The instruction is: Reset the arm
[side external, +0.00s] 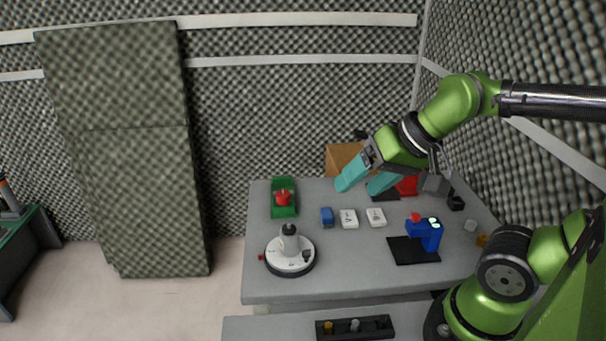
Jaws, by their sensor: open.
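My gripper (358,184) has two teal fingers that stand apart, with nothing between them. It hangs above the back part of the grey table (340,285), tilted down to the left. My green arm reaches in from the right side. A brown box (341,155) shows behind the fingers, partly hidden by them. A red object (407,186) lies behind and below the gripper, also partly hidden.
On the table stand a green tray with a red piece (283,203), a white round device (290,253), a blue block (327,216), white cards (349,218) and a blue device (427,233) by a black mat (405,252). The front middle is clear.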

